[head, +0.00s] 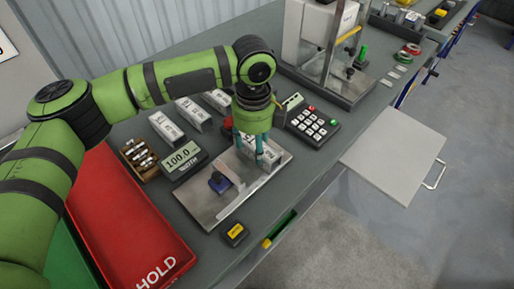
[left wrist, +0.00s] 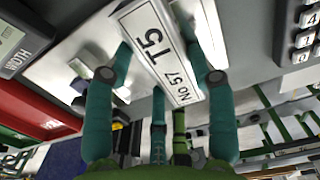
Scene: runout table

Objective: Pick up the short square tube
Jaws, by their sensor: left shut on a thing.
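A pale, block-like piece labelled "T5 NO 57" (left wrist: 160,48), which I take for the short square tube, sits tilted between the teal fingers of my left gripper (left wrist: 160,66) in the left wrist view. In the head view the left gripper (head: 253,153) points down over the right part of a metal plate (head: 207,207). Its fingers are shut on the tube, whose pale side (head: 244,169) shows partly below them. Whether the tube touches the plate I cannot tell. My right gripper is in neither view.
A red HOLD tray (head: 120,220) is at the left, a yellow-black item (head: 235,233) near the front edge.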

